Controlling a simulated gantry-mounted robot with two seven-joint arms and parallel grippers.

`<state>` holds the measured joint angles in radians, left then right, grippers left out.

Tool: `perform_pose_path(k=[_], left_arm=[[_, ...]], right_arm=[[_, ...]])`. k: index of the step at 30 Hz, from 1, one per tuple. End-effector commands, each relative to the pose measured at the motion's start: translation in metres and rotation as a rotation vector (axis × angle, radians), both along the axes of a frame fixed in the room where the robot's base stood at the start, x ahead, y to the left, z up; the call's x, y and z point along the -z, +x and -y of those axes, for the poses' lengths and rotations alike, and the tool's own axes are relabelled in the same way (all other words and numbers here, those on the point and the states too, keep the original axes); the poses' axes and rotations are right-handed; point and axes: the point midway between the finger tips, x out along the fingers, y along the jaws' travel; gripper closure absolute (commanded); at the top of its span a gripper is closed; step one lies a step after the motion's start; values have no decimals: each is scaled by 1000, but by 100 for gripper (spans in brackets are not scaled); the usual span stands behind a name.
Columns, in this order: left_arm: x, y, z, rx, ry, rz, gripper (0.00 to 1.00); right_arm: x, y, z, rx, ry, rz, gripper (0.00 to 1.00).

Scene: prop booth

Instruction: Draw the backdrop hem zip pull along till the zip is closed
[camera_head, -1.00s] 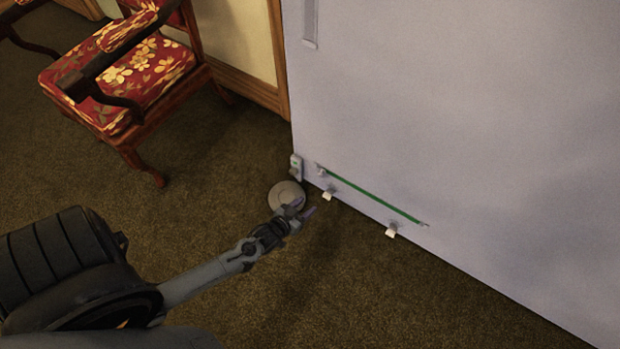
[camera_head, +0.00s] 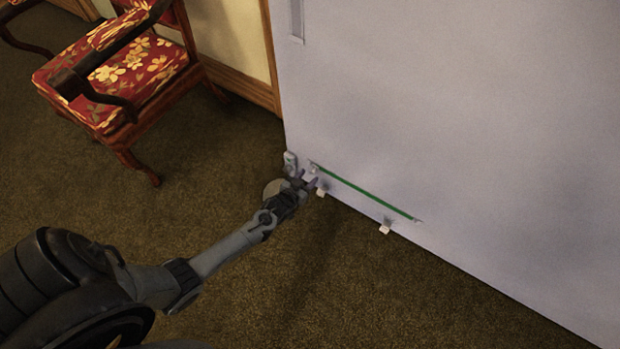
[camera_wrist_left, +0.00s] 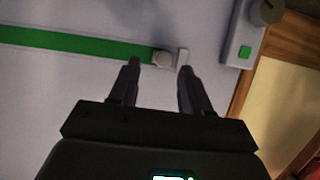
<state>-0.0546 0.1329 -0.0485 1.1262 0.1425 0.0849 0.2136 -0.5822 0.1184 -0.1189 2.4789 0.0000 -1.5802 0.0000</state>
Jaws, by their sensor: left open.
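The green zip strip (camera_head: 365,193) runs along the lower edge of the pale backdrop (camera_head: 450,120). In the left wrist view the strip (camera_wrist_left: 80,45) ends at a small round grey zip pull (camera_wrist_left: 163,58), with a short pale upright stop (camera_wrist_left: 182,58) just to its right. In the head view the pull is at the strip's left end (camera_head: 314,168). My left gripper (camera_head: 312,181) is close to that end. In the left wrist view its two fingers (camera_wrist_left: 158,68) are open, with the pull showing between and beyond their tips. I cannot tell any contact. My right gripper is out of view.
Small white clips (camera_head: 385,229) stick out below the zip at the hem. A grey block with a green square (camera_wrist_left: 245,52) sits at the backdrop's left edge. A red floral chair (camera_head: 120,75) stands at the upper left. The carpet (camera_head: 400,300) in front is clear.

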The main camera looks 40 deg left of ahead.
Motion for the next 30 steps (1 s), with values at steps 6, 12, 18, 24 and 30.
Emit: perform_pose_path(k=[6, 12, 18, 24, 30], left_arm=[[10, 19, -3, 0, 0, 0, 52], [10, 23, -4, 0, 0, -1, 52], [9, 23, -4, 0, 0, 0, 52], [9, 23, -4, 0, 0, 0, 83], [9, 22, -4, -1, 0, 0, 100]], right_arm=[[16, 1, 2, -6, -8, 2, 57], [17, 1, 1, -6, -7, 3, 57], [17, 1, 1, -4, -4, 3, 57], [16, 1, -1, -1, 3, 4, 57], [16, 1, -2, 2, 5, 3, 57]])
